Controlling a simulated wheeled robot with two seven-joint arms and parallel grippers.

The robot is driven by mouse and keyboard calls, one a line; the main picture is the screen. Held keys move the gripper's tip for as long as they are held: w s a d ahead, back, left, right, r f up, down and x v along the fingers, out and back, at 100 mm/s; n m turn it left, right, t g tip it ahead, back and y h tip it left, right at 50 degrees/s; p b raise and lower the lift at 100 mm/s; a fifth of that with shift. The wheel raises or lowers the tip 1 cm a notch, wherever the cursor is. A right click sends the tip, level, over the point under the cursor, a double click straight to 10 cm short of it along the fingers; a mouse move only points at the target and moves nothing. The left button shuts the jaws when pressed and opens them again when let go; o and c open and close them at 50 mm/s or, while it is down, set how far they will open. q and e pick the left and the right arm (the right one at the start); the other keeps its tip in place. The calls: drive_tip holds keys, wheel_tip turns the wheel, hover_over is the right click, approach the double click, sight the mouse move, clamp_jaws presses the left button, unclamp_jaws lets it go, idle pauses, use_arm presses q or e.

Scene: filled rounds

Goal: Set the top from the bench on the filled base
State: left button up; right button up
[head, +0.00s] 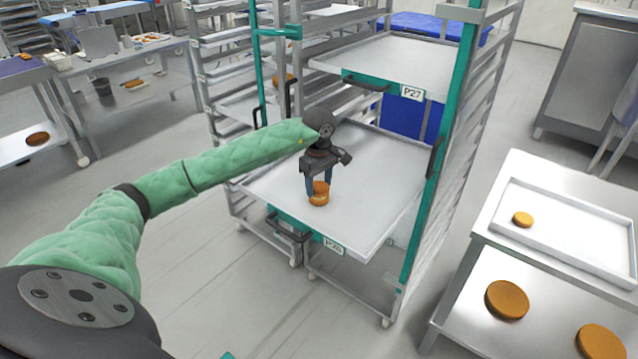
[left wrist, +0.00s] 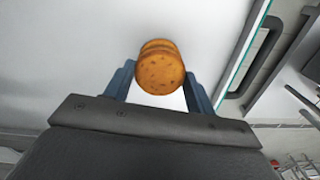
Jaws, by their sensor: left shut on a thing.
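My left gripper (head: 319,190) reaches over the pulled-out tray (head: 270,190) of the rack and points down. Its blue fingers are shut on a round golden-brown top (left wrist: 160,74). Just under the top is a second round, the base (left wrist: 158,46), whose edge shows past it in the left wrist view. In the head view the base (head: 318,201) stands on the tray close below the fingertips. The two look nearly in line, with a slight offset; I cannot tell whether they touch. The filling is hidden. My right gripper is not in view.
A steel bench (head: 480,227) at the right has a white tray (head: 575,243) with a small round (head: 522,219). Larger rounds (head: 507,299) lie on its lower level. Rack posts (head: 440,150) and an upper tray (head: 385,60) surround the work spot. Most of the pulled-out tray is bare.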

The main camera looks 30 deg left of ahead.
use_arm(q)
drive_tip(key=shift+f, duration=0.25)
drive_tip(key=o, duration=1.2)
drive_tip(key=shift+r, duration=0.2)
drive_tip(key=shift+r+p, duration=0.5)
drive_tip(key=shift+r, duration=2.85)
